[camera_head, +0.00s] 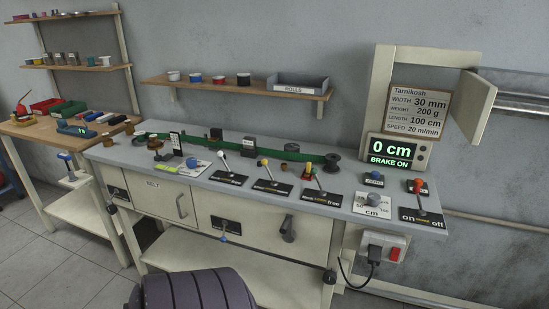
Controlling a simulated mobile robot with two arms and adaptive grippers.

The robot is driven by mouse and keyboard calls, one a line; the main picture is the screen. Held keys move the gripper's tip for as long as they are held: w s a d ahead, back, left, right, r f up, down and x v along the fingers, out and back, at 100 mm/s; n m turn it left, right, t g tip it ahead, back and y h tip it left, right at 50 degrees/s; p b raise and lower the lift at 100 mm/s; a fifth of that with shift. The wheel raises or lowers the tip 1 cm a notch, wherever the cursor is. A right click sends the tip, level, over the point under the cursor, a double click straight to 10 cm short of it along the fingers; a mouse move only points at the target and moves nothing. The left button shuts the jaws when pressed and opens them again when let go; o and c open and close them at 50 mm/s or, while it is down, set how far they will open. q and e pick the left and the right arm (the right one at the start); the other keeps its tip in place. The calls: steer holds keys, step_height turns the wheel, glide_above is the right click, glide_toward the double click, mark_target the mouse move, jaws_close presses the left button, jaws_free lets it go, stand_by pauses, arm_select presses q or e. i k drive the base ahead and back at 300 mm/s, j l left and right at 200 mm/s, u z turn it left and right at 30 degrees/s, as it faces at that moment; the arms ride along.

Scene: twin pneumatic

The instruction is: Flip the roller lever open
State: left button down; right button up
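The red-knobbed lever's plate ends in "free"; the other two plates are too small to read. I cannot tell which is the roller lever. Neither of my grippers is in view.
A grey-topped bench (290,190) fills the middle. A display (390,151) reads "0 cm" and "BRAKE ON". An on/off lever (421,191) is at the right end. A side table (62,139) with tools stands left.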

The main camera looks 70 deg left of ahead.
mark_target(264, 161)
steer(key=u, duration=2.2)
